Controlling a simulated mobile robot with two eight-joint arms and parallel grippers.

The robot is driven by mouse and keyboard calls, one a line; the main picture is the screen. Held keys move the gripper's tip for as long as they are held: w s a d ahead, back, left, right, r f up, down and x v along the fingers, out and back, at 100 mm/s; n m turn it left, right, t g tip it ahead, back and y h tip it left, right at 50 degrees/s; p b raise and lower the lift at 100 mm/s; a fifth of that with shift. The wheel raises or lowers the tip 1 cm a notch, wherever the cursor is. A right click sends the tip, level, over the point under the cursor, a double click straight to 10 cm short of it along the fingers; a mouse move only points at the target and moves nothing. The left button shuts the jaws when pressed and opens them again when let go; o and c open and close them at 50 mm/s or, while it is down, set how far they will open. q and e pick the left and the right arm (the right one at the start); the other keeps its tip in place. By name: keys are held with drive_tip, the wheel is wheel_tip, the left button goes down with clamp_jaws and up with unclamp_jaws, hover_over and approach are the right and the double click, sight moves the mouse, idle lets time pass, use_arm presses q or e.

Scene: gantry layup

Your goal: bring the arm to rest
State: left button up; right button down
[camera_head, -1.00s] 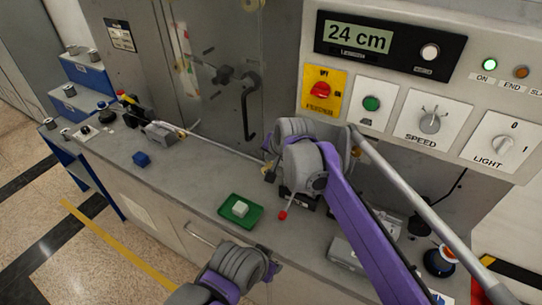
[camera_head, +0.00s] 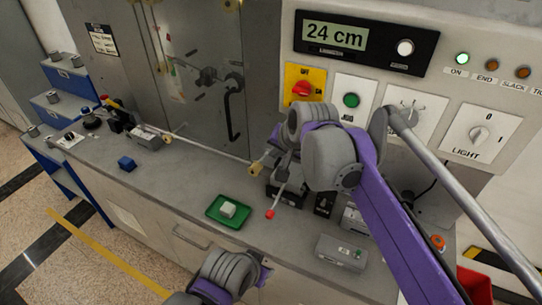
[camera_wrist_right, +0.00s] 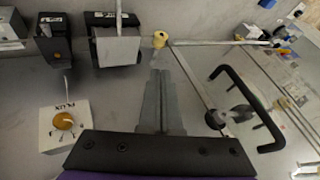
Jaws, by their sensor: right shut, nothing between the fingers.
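My right arm (camera_head: 392,225) comes in from the lower right in the head view, its grey wrist raised in front of the control panel. My right gripper (camera_wrist_right: 160,75) shows in the wrist view with its fingers together and nothing between them. It points at the grey machine surface, apart from the yellow-ended guide (camera_wrist_right: 160,39) beyond its tips. In the head view its fingers are hidden behind the wrist. My left arm (camera_head: 228,273) shows only at the bottom edge of the head view, and I see no fingers of its gripper.
A green tray (camera_head: 212,212) with a pale block (camera_head: 228,209) lies on the worktop. A red-tipped lever (camera_head: 270,214) stands below my right wrist. The control panel (camera_head: 290,45) reads 24 cm. A black handle (camera_wrist_right: 258,105) and a FLUX knob box (camera_wrist_right: 65,127) flank my right gripper.

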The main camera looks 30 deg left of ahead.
drive_tip(key=s+d+f+t+h, duration=0.1)
drive_tip(key=s+d+f, duration=0.15)
drive_tip(key=d, duration=0.85)
drive_tip(key=s+d+f+h, duration=0.2)
drive_tip(key=d+f, duration=0.1)
drive_tip(key=d, duration=0.8)
drive_tip(key=s+d+f+h, duration=0.1)
drive_tip(key=s+d+f, duration=0.5)
drive_tip(key=d, duration=0.3)
drive_tip(key=s+d+f+m+h, duration=0.1)
drive_tip(key=s+d+f, duration=0.6)
drive_tip(key=s+d, duration=0.2)
drive_tip(key=shift+s+d+f+h, duration=0.3)
drive_tip(key=shift+d+h, duration=0.1)
drive_tip(key=shift+d, duration=0.25)
drive_tip(key=shift+w+a, duration=0.1)
drive_tip(key=shift+a, duration=0.05)
